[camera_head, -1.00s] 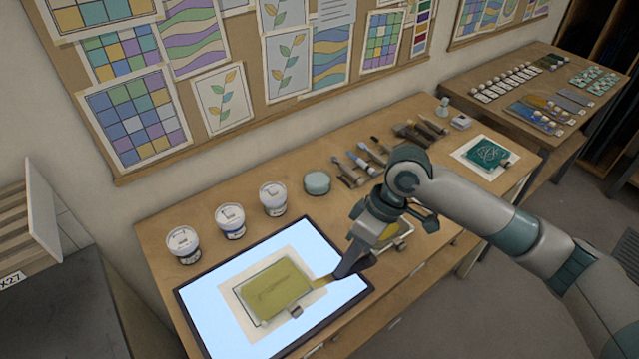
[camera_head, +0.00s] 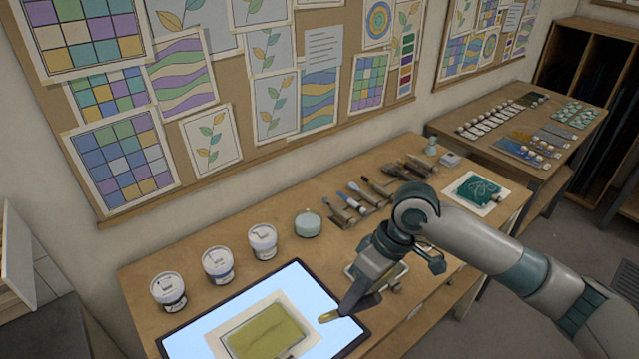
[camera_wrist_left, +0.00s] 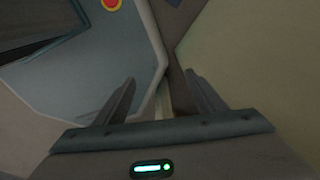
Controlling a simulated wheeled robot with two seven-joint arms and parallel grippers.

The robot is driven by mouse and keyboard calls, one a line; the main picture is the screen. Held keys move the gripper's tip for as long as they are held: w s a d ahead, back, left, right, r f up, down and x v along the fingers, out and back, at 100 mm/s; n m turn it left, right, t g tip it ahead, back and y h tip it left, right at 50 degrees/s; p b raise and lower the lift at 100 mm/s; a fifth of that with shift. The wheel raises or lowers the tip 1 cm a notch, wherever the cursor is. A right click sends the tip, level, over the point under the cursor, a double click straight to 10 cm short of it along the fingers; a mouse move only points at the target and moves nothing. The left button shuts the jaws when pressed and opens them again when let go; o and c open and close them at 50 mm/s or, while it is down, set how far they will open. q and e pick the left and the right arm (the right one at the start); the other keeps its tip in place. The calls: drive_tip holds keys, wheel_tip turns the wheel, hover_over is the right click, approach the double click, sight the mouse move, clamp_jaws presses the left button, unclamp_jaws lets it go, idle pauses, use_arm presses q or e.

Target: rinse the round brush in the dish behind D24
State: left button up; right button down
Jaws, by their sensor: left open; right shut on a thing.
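My right gripper (camera_head: 362,302) is shut on a brush (camera_head: 329,317), whose yellowish tip shows over the right part of the lit panel. Its handle is mostly hidden, and I cannot tell its shape. The brush tip is apart from the olive painted glass (camera_head: 264,335). A round teal-grey dish or pot (camera_head: 308,224) stands on the table behind the panel, right of the white tubs. No D24 label is readable. My left gripper (camera_wrist_left: 162,95) is open and empty in the left wrist view, away from the table items.
Three white tubs (camera_head: 218,265) stand in a row behind the light panel (camera_head: 357,329). Several brushes and tools (camera_head: 378,186) lie beyond the dish, near a teal painted piece (camera_head: 473,187). A small tray (camera_head: 392,283) is partly hidden by my right arm.

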use_arm(q)
wheel_tip(320, 180, down, 13)
drive_tip(key=b, duration=1.1)
drive_tip(key=shift+r, duration=0.15)
use_arm(e)
drive_tip(key=w+d+f+m+t, duration=0.1)
drive_tip(key=w+d+m, duration=0.1)
drive_tip(key=d+m, duration=0.2)
drive_tip(key=w+d+f+m+t, duration=0.1)
drive_tip(key=w+d+m+t, duration=0.1)
drive_tip(key=d, duration=0.5)
drive_tip(key=w+m, duration=0.1)
drive_tip(key=m, duration=0.1)
drive_tip(key=shift+w+d+f+m, duration=0.3)
drive_tip(key=shift+d+f+m, duration=0.1)
use_arm(q)
drive_tip(key=c, duration=0.7)
drive_tip(key=shift+d, duration=0.15)
drive_tip(key=shift+c, duration=0.7)
use_arm(e)
drive_tip(key=shift+d, duration=0.1)
